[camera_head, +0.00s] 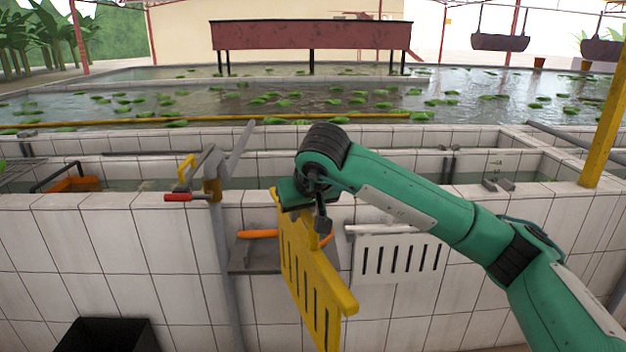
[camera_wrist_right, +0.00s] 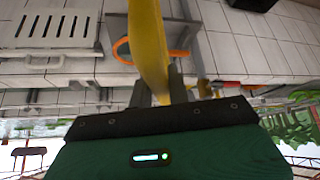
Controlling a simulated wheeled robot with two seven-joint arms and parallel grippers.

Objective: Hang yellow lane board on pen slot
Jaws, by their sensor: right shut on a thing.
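The yellow lane board (camera_head: 304,268) is a slotted panel, held tilted in front of the white tiled pen wall. My right gripper (camera_head: 318,212) is shut on its upper part. In the right wrist view the grey fingers (camera_wrist_right: 160,88) pinch the yellow board (camera_wrist_right: 149,40), seen nearly edge-on. The board hangs clear of the ground, with its lower end cut off by the frame in the head view. A pair of small grey brackets (camera_head: 497,185) stands on the wall top at right; I cannot tell whether these form the pen slot. My left gripper is not in view.
A white slotted board (camera_head: 402,257) is on the wall right of the yellow one. A grey shelf (camera_head: 262,262) with an orange item (camera_head: 257,234) is behind it. A black bin (camera_head: 108,335) is below.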

